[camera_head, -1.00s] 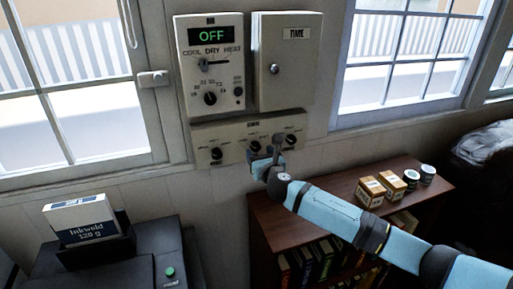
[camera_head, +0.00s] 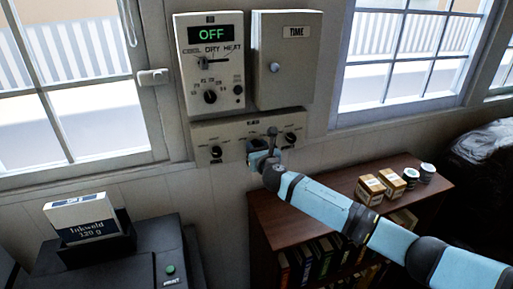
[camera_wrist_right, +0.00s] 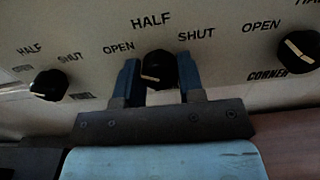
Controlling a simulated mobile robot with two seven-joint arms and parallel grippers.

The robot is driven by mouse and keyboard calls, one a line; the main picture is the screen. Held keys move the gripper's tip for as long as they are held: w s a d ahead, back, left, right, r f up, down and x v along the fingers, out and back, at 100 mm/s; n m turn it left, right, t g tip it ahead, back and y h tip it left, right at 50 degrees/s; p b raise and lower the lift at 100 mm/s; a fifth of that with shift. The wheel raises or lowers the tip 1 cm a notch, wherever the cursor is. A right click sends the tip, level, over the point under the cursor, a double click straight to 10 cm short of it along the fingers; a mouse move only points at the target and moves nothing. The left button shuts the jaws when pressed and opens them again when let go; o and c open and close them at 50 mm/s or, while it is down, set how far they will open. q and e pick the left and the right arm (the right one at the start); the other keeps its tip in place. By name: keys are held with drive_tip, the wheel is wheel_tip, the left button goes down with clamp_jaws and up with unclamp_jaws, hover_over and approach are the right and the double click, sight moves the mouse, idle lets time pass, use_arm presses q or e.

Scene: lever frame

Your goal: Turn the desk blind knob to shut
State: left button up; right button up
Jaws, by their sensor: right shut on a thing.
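A cream panel (camera_head: 233,133) with three black knobs in a row is on the wall below two boxes. My right gripper (camera_head: 259,150) is at the middle knob and hides it in the head view. In the right wrist view the middle knob (camera_wrist_right: 158,70) sits between the two blue fingers, which are shut on its sides. OPEN, HALF and SHUT are printed around it; a faint pale mark shows low on its face. Its name label is hidden, so I cannot tell which blind it serves. My left gripper is not in view.
The left knob (camera_wrist_right: 48,85) and the right knob (camera_wrist_right: 298,50), labelled CORNER, flank my gripper closely. Above are the OFF control box (camera_head: 211,90) and the TIME box (camera_head: 287,75). A bookshelf (camera_head: 330,190) stands below my right arm, a printer (camera_head: 130,255) at lower left.

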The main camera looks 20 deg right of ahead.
drive_tip(key=shift+m, duration=0.3)
drive_tip(key=shift+a+r+m+b, duration=0.1)
drive_tip(key=shift+m+b, duration=1.6)
drive_tip(key=shift+m, duration=9.9)
drive_tip(key=o, duration=0.9)
